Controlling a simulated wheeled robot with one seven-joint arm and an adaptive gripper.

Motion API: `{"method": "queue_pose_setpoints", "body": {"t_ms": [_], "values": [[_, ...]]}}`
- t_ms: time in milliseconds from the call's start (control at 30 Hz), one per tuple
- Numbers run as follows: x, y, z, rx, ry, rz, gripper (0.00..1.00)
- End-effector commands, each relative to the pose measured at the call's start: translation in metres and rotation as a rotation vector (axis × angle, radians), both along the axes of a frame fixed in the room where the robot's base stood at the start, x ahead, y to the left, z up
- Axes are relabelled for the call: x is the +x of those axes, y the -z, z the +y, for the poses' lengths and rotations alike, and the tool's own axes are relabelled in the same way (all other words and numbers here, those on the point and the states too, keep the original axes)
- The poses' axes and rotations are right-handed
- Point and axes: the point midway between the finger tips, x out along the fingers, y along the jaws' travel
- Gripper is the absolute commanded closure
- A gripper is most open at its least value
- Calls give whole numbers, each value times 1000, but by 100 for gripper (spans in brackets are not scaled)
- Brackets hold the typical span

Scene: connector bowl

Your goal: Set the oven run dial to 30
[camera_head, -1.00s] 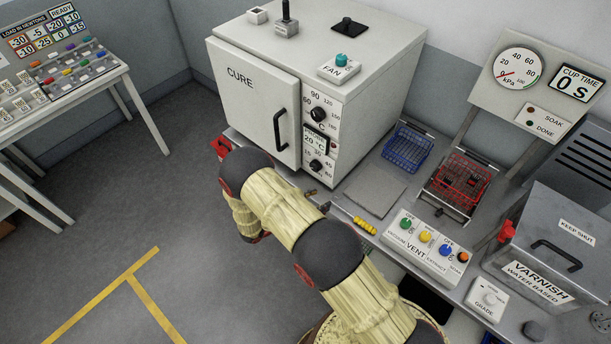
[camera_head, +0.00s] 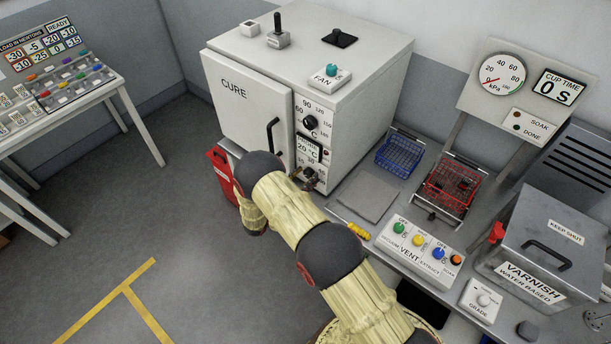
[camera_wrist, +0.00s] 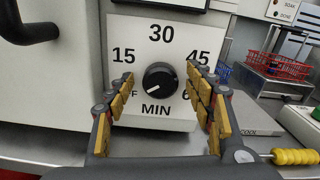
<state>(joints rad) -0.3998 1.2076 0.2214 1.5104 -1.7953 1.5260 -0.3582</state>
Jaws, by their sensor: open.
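The oven run dial (camera_wrist: 160,80) is a round black knob on a white panel marked OFF, 15, 30, 45, 60 and MIN. Its white pointer line points to the lower left, toward OFF. My gripper (camera_wrist: 163,88) is open in the wrist view, with one yellow-padded finger at each side of the knob. Clear gaps show between the pads and the knob. The fingers partly cover the OFF and 60 marks. In the head view my gripper (camera_head: 307,178) is at the lower front of the white CURE oven (camera_head: 238,110) and largely hides the run dial.
The temperature dial (camera_head: 310,122) and a 20 °C display (camera_head: 308,148) are above the run dial. The oven door handle (camera_head: 273,137) sticks out to the left. A yellow-handled tool (camera_head: 357,231) lies on the bench, near a grey plate (camera_head: 367,196) and wire baskets.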

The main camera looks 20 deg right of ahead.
Motion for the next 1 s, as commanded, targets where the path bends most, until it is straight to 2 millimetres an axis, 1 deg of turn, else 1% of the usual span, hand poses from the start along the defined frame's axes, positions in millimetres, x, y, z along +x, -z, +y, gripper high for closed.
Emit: {"method": "queue_pose_setpoints", "body": {"t_ms": [100,333,1000], "values": [[2,0,-3,-1,0,1,46],[2,1,-3,1,0,1,47],[2,1,-3,1,0,1,85]]}}
